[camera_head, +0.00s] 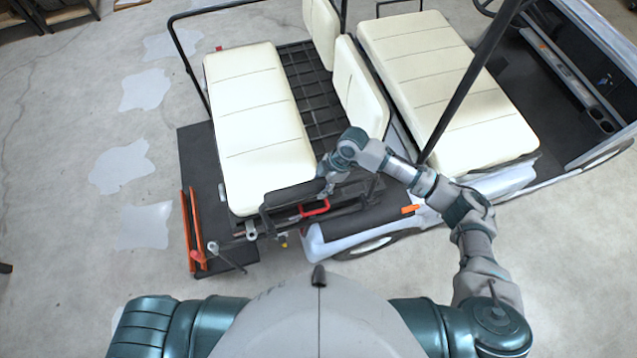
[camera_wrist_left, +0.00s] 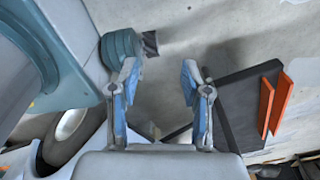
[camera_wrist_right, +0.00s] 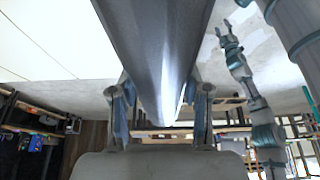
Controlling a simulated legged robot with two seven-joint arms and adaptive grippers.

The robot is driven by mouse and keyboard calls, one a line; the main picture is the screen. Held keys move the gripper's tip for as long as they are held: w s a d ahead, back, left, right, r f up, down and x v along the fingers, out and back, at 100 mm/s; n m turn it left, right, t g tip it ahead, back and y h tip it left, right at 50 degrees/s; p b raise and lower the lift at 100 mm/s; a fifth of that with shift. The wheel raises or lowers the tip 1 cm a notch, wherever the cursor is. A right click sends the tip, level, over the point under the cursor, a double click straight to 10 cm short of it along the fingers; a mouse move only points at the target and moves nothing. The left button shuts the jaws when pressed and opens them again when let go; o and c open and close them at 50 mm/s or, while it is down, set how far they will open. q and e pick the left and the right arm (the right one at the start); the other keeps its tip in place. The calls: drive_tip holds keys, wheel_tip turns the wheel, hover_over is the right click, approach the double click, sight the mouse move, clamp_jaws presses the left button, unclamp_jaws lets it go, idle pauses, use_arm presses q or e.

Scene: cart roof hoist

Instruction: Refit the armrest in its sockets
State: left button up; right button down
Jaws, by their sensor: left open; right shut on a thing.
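The black armrest (camera_head: 292,194) lies along the near end of the cream rear seat (camera_head: 257,120) in the head view, with a dark bent leg at its left end. My right gripper (camera_head: 326,176) is at the armrest's right end. In the right wrist view my right gripper (camera_wrist_right: 160,108) is shut on the armrest (camera_wrist_right: 155,45), which fills the upper middle. I cannot make out the sockets or tell whether the legs sit in them. My left gripper (camera_wrist_left: 160,85) is open and empty in the left wrist view; it does not show in the head view.
A red handle (camera_head: 315,208) and a grey bracket (camera_head: 251,230) are close below the armrest. Orange bars (camera_head: 192,230) stand on the black rear platform (camera_head: 200,160). The front seat (camera_head: 435,85) is at right.

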drive_tip(key=shift+c, duration=2.3)
unclamp_jaws()
drive_tip(key=shift+d, duration=0.3)
drive_tip(key=shift+a, duration=0.45)
drive_tip(key=shift+w+r, duration=0.1)
drive_tip(key=shift+r, duration=0.05)
drive_tip(key=v, duration=1.1)
drive_tip(key=shift+d, duration=0.35)
drive_tip(key=shift+r, duration=0.25)
use_arm(q)
drive_tip(key=shift+d, duration=0.3)
use_arm(e)
drive_tip(key=shift+a, duration=0.35)
use_arm(q)
drive_tip(key=shift+d, duration=0.2)
use_arm(e)
drive_tip(key=shift+d, duration=0.25)
